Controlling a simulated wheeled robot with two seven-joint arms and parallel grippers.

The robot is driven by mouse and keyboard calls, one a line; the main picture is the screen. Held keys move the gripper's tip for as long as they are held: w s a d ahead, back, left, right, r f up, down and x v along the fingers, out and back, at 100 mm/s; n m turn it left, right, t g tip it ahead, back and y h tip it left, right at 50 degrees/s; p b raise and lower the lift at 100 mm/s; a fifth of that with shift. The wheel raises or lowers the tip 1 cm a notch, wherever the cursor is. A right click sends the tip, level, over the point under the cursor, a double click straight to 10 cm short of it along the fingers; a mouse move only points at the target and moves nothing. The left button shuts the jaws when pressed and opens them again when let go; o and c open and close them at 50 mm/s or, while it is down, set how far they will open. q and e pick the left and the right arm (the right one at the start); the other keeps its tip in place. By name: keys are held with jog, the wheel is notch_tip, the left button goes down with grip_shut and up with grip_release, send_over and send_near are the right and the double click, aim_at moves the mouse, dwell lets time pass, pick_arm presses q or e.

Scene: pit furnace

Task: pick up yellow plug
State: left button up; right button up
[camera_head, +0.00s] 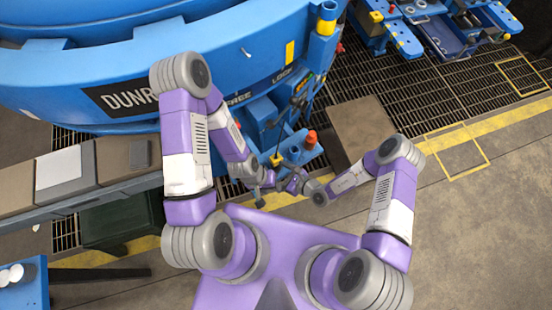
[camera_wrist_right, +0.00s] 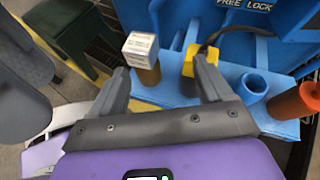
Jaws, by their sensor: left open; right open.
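The yellow plug (camera_wrist_right: 188,62) sits on a blue bracket in the right wrist view, with a dark cable rising from it. A small yellow patch at the bracket (camera_head: 276,160) in the head view appears to be the same plug. My right gripper (camera_wrist_right: 163,68) is open and empty. The tip of its right finger overlaps the plug's edge in the picture; I cannot tell if they touch. My left gripper (camera_head: 260,197) is open, left of the right gripper in the head view, with its fingers small and dark there.
A brass cylinder with a white labelled top (camera_wrist_right: 141,50) stands left of the plug. A blue open socket (camera_wrist_right: 253,88) and an orange cylinder (camera_wrist_right: 296,103) stand to its right. The large blue furnace body (camera_head: 240,60) rises behind. A grey shelf (camera_head: 95,200) is at left.

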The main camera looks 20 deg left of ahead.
aim_at(274, 156)
jog(key=w+m+t, duration=0.1)
jog(key=w+f+m+t+h, duration=0.1)
jog(key=m, duration=0.1)
jog(key=w+m+t, duration=0.1)
jog(key=w, duration=0.1)
jog(key=shift+w+d+f+m+t+b, duration=0.1)
jog(key=shift+d+f+m+t+b, duration=0.2)
jog(key=shift+m+t+b, duration=0.1)
jog(key=shift+w+a+f+t+h, duration=0.15)
jog(key=shift+w+a+t+h, duration=0.05)
jog(key=shift+w+t+h, duration=0.1)
jog(key=b+x, duration=0.3)
jog(key=x, duration=0.3)
jog(key=shift+a+f, duration=0.3)
jog(key=shift+r, duration=0.1)
jog(key=c, duration=1.1)
